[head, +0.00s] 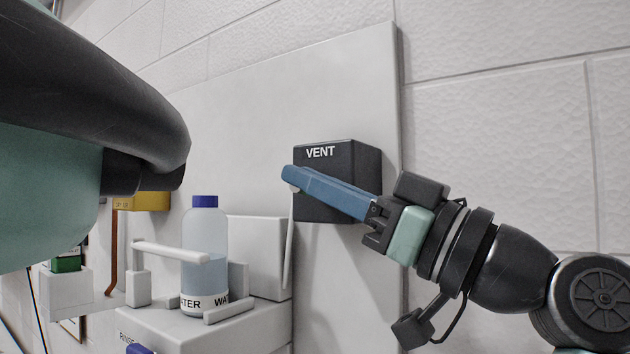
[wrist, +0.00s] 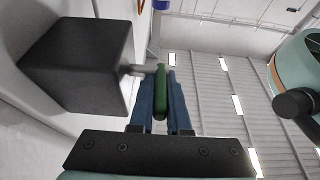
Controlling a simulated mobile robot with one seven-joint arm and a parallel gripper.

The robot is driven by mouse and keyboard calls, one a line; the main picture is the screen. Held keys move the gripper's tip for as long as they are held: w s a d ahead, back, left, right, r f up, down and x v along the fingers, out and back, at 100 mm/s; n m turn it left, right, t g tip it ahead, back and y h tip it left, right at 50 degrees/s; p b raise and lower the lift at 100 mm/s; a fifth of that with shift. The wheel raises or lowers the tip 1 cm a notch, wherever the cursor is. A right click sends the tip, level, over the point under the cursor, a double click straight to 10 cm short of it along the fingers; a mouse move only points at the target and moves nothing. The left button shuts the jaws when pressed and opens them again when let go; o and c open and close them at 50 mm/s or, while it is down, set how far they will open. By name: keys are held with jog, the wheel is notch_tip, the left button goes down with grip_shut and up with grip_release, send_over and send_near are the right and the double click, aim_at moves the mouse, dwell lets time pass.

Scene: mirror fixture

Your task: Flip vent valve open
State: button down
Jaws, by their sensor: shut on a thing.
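The vent valve is a black box labelled VENT (head: 360,158) on a pale wall panel. In the wrist view the black box (wrist: 82,62) is at the left. A short grey stem (wrist: 138,70) comes out of it to a green lever (wrist: 160,98). My gripper (head: 290,176) has blue fingers and reaches in from the right, across the front of the box. In the wrist view my gripper (wrist: 162,80) is shut on the green lever, which lies lengthwise between the fingers.
A clear water bottle with a blue cap (head: 205,240) stands on a white shelf (head: 250,325) to the lower left. A thin pale tube (head: 289,245) runs down below the fingertips. A yellow block (head: 150,201) and a green-topped item (head: 67,262) are farther left. Bare wall lies to the right.

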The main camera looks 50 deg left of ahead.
jog(key=shift+r+h+p, duration=0.5)
jog(key=shift+h+p, duration=0.5)
jog(key=shift+p, duration=0.1)
jog(key=shift+f+t+h+p, duration=0.2)
jog(key=shift+t+h+p, duration=0.15)
jog(key=shift+h, duration=0.25)
jog(key=c, duration=0.9)
grip_release()
